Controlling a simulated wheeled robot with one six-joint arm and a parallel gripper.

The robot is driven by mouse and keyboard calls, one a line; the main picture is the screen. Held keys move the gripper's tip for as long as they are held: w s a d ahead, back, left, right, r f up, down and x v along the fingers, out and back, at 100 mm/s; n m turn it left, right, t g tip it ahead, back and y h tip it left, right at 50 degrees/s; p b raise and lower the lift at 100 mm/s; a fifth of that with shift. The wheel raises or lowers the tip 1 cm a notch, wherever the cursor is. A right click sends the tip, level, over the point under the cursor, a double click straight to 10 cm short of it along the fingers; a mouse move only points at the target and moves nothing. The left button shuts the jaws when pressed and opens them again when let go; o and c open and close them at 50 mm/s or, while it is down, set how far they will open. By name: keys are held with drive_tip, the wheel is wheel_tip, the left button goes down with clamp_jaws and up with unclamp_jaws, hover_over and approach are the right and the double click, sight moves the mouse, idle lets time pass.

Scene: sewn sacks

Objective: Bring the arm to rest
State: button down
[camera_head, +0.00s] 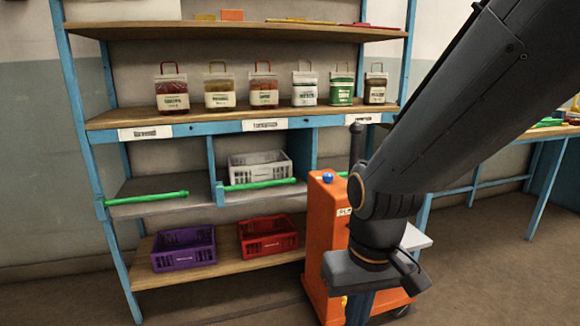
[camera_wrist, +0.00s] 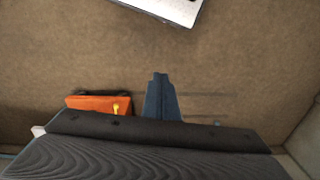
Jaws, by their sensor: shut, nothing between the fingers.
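My arm comes in from the upper right in the head view and bends down at its elbow in front of an orange cart (camera_head: 322,215). My gripper (camera_wrist: 160,77) points down in the wrist view, its blue-grey fingers shut with nothing between them. It hangs above the brown floor (camera_wrist: 230,60), touching nothing that I can see. In the head view only its upper part shows, at the bottom edge, and the fingertips are out of the frame.
A blue-framed shelf (camera_head: 75,90) holds several labelled bags with handles, including a green one (camera_head: 341,90). A grey crate (camera_head: 260,168), a purple crate (camera_head: 183,249) and a red crate (camera_head: 267,237) stand below. A blue-legged table (camera_head: 545,170) is at right.

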drive_tip(key=s+d+r+m+p, duration=0.2)
drive_tip(key=d+r+p, duration=0.6)
drive_tip(key=r+p, duration=0.2)
drive_tip(key=shift+s+d+r+h+p, duration=0.2)
drive_tip(key=shift+h+p, duration=0.1)
drive_tip(key=shift+p, duration=0.85)
